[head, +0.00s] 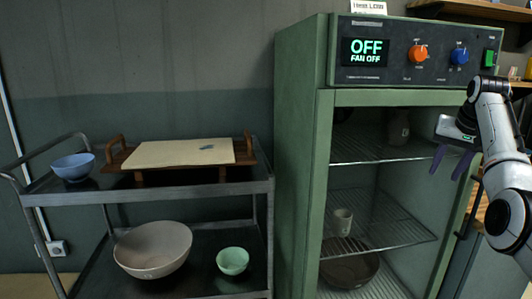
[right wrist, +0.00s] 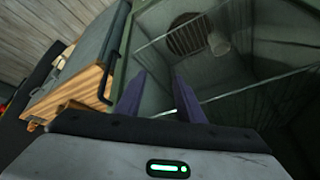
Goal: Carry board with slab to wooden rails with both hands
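A wooden board (head: 243,151) with raised end handles sits on the top shelf of a metal cart at the left of the head view. A flat cream slab (head: 180,153) lies on it, with a small blue-grey item (head: 207,147) on the slab. My right gripper (head: 447,166) is at the right, in front of the green cabinet and far from the board. Its purple fingers are apart and empty; they also show in the right wrist view (right wrist: 162,100). My left gripper is not in view. I cannot make out wooden rails for certain.
The cart (head: 235,187) also holds a blue bowl (head: 73,167), a large beige bowl (head: 153,249) and a mint bowl (head: 232,261). The green cabinet (head: 298,150) stands open beside it, with wire shelves and pots inside. Its display reads OFF.

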